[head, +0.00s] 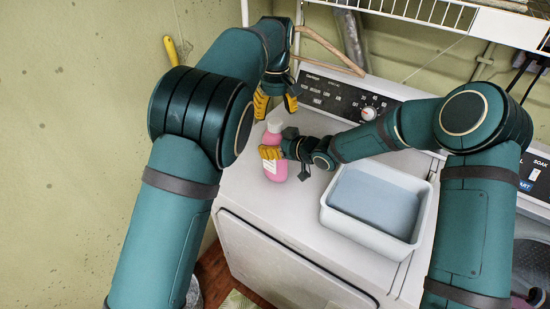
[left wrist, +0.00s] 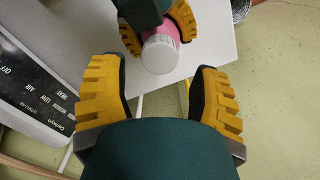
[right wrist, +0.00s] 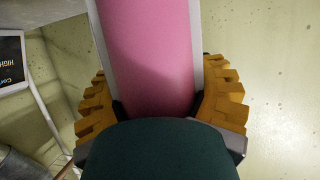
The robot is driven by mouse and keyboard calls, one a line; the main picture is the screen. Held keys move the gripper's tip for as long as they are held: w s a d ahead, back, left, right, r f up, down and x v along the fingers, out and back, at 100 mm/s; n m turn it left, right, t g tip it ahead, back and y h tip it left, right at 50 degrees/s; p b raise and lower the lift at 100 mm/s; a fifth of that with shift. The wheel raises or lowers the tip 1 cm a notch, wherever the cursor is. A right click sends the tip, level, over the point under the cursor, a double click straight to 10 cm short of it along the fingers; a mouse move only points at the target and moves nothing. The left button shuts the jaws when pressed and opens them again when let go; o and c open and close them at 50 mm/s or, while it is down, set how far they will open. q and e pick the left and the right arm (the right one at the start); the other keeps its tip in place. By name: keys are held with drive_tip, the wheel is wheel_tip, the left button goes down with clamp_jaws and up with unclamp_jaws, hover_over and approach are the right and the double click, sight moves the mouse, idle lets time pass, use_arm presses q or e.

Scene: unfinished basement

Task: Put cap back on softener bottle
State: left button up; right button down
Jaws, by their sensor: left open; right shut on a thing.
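The pink softener bottle (head: 275,170) stands upright near the left edge of the white dryer top. A white cap (head: 275,125) sits on top of it; I cannot tell how tightly it is seated. My right gripper (head: 270,153) is shut around the bottle's body, and the right wrist view shows the pink side (right wrist: 150,60) between its fingers. My left gripper (head: 276,103) is open and empty, close above and behind the cap. In the left wrist view the cap (left wrist: 160,54) shows beyond the gap between its open fingers.
A white tub (head: 333,222) with a blue-grey inside stands on the dryer to the right of the bottle. The control panel (head: 335,97) rises behind. A wire shelf (head: 430,14) hangs above at the right. The dryer's left edge is near the bottle.

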sight(275, 121)
use_arm(q)
drive_tip(key=shift+o, duration=0.5)
drive_tip(key=shift+r+n, duration=1.3)
drive_tip(key=shift+r, duration=0.45)
drive_tip(key=shift+f, duration=4.05)
